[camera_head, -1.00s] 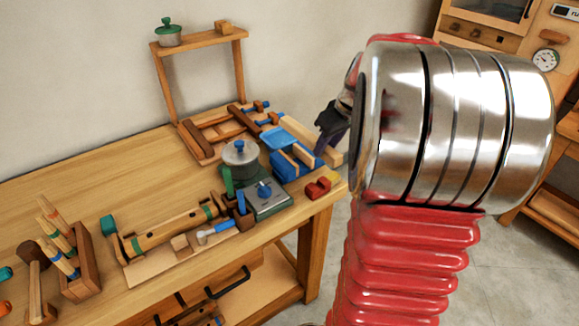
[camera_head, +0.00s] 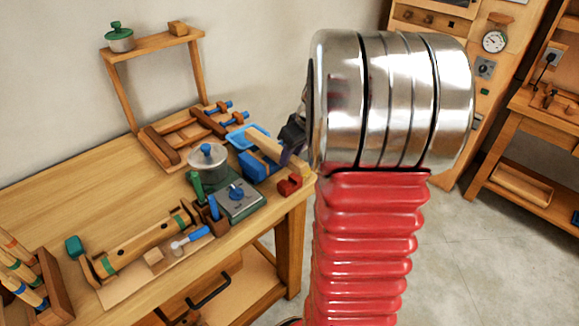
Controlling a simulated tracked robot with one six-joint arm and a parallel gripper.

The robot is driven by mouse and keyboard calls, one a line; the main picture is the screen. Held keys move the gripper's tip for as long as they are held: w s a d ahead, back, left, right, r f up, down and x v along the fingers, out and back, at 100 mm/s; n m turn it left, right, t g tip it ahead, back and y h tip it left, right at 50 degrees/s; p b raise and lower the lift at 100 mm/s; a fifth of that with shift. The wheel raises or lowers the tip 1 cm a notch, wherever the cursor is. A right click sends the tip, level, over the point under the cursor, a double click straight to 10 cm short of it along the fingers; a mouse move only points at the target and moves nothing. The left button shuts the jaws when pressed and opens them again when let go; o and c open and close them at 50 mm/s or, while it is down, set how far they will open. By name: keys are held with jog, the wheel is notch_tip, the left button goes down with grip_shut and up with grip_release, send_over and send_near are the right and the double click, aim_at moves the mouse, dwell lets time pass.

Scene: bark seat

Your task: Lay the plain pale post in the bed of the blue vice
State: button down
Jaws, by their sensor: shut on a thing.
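The plain pale post (camera_head: 272,149) is a long square wooden bar slanting across the right end of the bench, over the blue vice (camera_head: 258,166). I cannot tell whether it rests in the vice's bed or hangs just above it. My dark gripper (camera_head: 289,157) is shut on the post near its right end. My wrist and arm hide part of the gripper and what lies behind it.
A blue tray (camera_head: 240,140) lies just behind the vice. A red block (camera_head: 289,186) sits at the bench's front right edge. Wooden clamps (camera_head: 190,133) lie behind.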

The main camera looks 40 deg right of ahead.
aim_at(291, 168)
jog(key=shift+f, duration=0.3)
jog(key=shift+f, duration=0.1)
jog(key=shift+f, duration=1.8)
jog(key=shift+f, duration=0.6)
jog(key=c, duration=1.4)
grip_release()
jog(key=shift+r, duration=0.1)
jog(key=shift+r, duration=0.45)
jog(key=v, duration=1.2)
jog(key=shift+r, duration=0.15)
